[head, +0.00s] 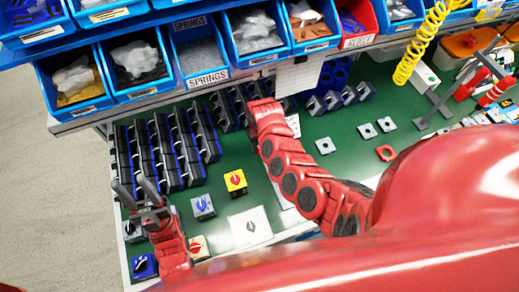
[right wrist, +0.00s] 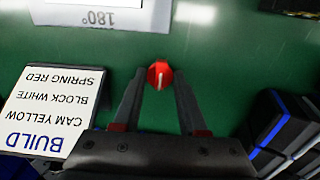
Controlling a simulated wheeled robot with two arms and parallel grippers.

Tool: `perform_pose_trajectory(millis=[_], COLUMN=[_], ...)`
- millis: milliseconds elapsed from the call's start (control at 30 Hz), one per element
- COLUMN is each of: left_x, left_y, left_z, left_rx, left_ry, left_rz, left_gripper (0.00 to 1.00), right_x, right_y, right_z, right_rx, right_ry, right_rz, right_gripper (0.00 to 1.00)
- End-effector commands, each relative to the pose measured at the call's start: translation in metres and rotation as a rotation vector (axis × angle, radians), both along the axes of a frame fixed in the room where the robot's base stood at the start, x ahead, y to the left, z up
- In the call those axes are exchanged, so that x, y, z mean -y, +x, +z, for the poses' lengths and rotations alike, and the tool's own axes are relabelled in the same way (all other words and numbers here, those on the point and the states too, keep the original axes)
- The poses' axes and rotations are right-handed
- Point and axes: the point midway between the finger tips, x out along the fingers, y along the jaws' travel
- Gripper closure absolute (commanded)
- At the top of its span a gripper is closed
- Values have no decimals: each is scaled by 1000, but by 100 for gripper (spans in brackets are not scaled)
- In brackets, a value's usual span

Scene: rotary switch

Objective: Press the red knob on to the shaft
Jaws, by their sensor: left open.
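In the right wrist view my right gripper (right wrist: 160,84) has its two fingers on either side of a red knob (right wrist: 160,75) with a pale pointer line. The fingers look closed on it, over the green tabletop. In the head view my right arm reaches to the middle of the table and its fingertips are hidden. My left gripper (head: 149,190) is open and empty at the left, fingers pointing up the picture. I cannot make out a bare shaft.
A yellow switch block (head: 236,182) and a blue-grey one (head: 203,207) stand left of centre. Rows of dark blocks (head: 165,150) stand behind my left gripper. Blue bins (head: 205,60) line the back.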

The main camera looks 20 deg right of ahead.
Motion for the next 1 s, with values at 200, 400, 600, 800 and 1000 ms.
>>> perform_pose_trajectory(millis=[200, 400, 600, 800, 1000], left_x=[0, 0, 0, 0, 0], left_y=[0, 0, 0, 0, 0], left_z=[0, 0, -1, -7, -20], left_rx=[0, 0, 0, 0, 0], left_ry=[0, 0, 0, 0, 0], left_rz=[0, 0, 0, 0, 0], left_gripper=[55, 55, 55, 55, 55], right_x=[0, 0, 0, 0, -2], right_y=[0, 0, 1, 1, -3], right_z=[0, 0, 2, 12, 34], right_rx=[0, 0, 1, 4, 5], right_ry=[0, 0, 0, -1, 2], right_rz=[0, 0, 0, -1, -3], right_gripper=[100, 100, 100, 100, 100])
